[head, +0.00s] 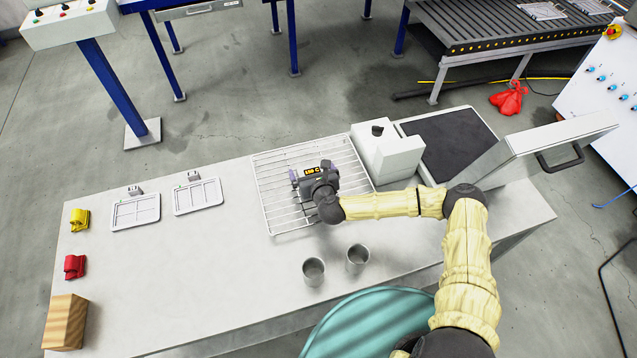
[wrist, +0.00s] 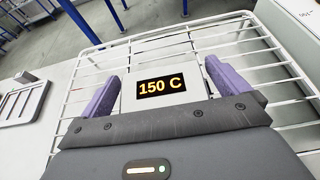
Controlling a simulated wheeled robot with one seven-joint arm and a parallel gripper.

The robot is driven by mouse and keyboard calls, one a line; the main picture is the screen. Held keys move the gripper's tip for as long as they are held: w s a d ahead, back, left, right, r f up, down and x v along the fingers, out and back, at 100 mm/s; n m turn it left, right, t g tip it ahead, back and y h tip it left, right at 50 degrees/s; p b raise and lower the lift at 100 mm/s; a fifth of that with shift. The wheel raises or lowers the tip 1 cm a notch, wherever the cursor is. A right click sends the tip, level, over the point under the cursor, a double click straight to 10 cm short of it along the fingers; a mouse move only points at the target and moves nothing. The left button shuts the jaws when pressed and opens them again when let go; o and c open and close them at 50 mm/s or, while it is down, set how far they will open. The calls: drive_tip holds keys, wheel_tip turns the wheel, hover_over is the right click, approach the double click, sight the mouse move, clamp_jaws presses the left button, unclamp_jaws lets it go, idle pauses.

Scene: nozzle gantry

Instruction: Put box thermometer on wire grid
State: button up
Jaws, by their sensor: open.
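The box thermometer (head: 312,171) is a pale box with a black display reading 150 C in orange; it also shows in the wrist view (wrist: 160,87). It appears to rest on the wire grid (head: 263,205), though its underside is hidden. The grid's wires (wrist: 271,61) spread around it in the wrist view. My gripper (wrist: 164,86) is open, with its purple fingers on either side of the box. A gap shows beside the right finger; the left finger is close to the box. In the head view my wrist partly covers the box.
A pale machine with a black knob (head: 388,153) and a dark plate with an open lid stand right of the grid. Two metal cups (head: 313,270) stand in front. Two framed trays (head: 136,211), yellow and red clips and a wooden block (head: 65,322) are at left.

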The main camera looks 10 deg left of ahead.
drive_tip(key=b+v, duration=0.3)
drive_tip(key=v, duration=0.8)
drive_tip(key=shift+s, duration=0.1)
idle(0.5)
